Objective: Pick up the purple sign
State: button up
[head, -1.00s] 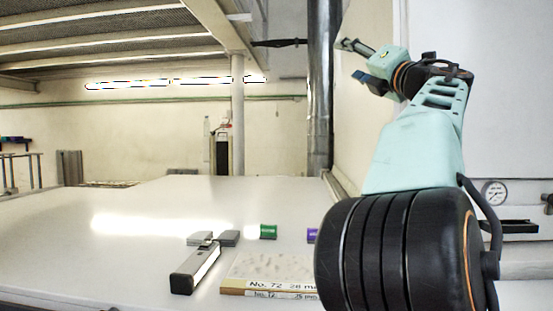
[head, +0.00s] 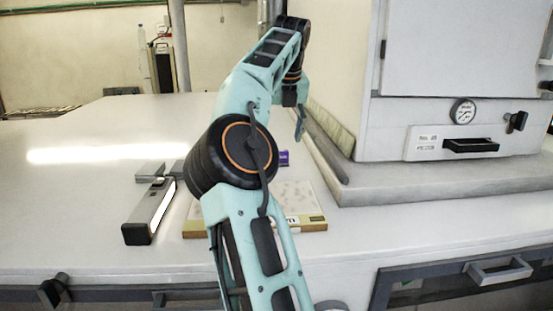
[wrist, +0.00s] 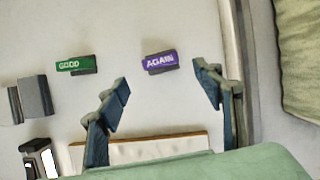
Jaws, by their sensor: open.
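The purple sign (wrist: 160,62) with white lettering stands on the pale worktop in the wrist view, ahead of my gripper and between the lines of its two fingers. In the head view only a small purple part (head: 284,157) shows beside my arm; the rest is hidden behind the arm. My gripper (wrist: 164,88) is open and empty, its fingers spread wide and apart from the sign. In the head view my gripper (head: 299,118) hangs over the worktop near the oven's base.
A green sign (wrist: 75,64) reading "GOOD" stands left of the purple one. Grey blocks (wrist: 34,97) and a black-and-silver device (head: 148,212) lie further left. A wood-edged board (head: 311,225) lies nearer. A raised ledge (head: 420,186) with a cabinet stands right.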

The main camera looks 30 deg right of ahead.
jog(key=x, duration=0.7)
jog(key=shift+w+d+f+p, duration=0.15)
jog(key=shift+w+f+p, duration=0.15)
jog(key=c, duration=1.2)
jog(key=shift+r, duration=0.1)
